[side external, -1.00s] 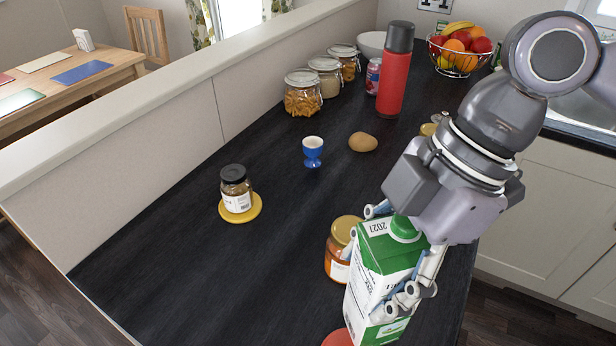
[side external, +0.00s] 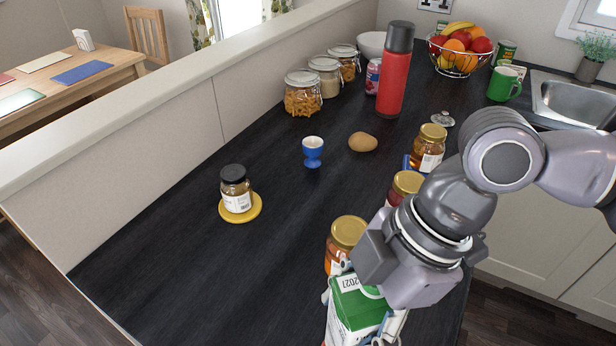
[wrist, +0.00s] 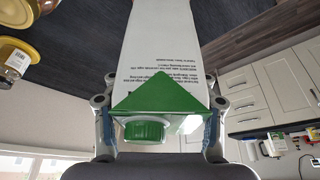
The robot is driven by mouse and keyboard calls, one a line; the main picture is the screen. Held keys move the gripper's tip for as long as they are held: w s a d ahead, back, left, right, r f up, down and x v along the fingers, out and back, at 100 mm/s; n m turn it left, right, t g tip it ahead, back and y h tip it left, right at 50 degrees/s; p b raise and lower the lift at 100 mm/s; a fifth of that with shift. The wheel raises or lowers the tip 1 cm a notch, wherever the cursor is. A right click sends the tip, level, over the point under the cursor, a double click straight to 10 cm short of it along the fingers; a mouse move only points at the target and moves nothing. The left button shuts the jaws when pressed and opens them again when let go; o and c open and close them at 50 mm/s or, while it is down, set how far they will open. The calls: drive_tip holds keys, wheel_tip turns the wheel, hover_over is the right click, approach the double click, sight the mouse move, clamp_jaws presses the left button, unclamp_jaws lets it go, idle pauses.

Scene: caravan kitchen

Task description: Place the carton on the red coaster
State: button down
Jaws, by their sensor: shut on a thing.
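The carton (side external: 352,312), white with a green top and cap, is at the bottom edge of the side view, near the front of the dark counter. My gripper (side external: 364,308) is shut on it around its upper part, with fingers on both sides. In the wrist view the carton (wrist: 165,50) lies between the two fingers (wrist: 160,112), its green cap close to the camera. The carton's base is cut off by the side view's edge, so I cannot tell whether it touches anything. The red coaster cannot be made out now.
A gold-lidded jar (side external: 346,236) stands just behind the carton, with more jars (side external: 407,186) beyond it. A dark-lidded jar (side external: 236,190) sits on a yellow coaster (side external: 256,207). A blue egg cup (side external: 313,150) and a potato (side external: 362,142) stand farther back. The left-front counter is clear.

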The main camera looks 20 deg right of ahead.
drive_tip(key=shift+c, duration=2)
unclamp_jaws()
drive_tip(key=shift+f, duration=0.15)
drive_tip(key=v, duration=1.2)
drive_tip(key=w+d+f+m+t, duration=0.1)
drive_tip(key=w+d+f+m, duration=0.15)
drive_tip(key=d, duration=0.25)
drive_tip(key=w+d+f+m+t+h, duration=0.1)
drive_tip(key=w+d+f+m+t, duration=0.15)
drive_tip(key=w+d, duration=0.2)
drive_tip(key=w+d+f+m+t, duration=0.1)
drive_tip(key=w+d+f+m, duration=0.15)
drive_tip(key=d, duration=0.25)
drive_tip(key=d+f+m+t+h, duration=0.1)
drive_tip(key=d+f+m, duration=0.3)
drive_tip(key=d, duration=0.5)
drive_tip(key=d+f+m+t+h, duration=0.1)
drive_tip(key=d+f+m, duration=0.3)
drive_tip(key=d, duration=0.5)
drive_tip(key=shift+d+f+m+t+h, duration=0.3)
drive_tip(key=shift+m+h, duration=0.5)
drive_tip(key=shift+m, duration=0.45)
drive_tip(key=shift+w+a+r, duration=0.1)
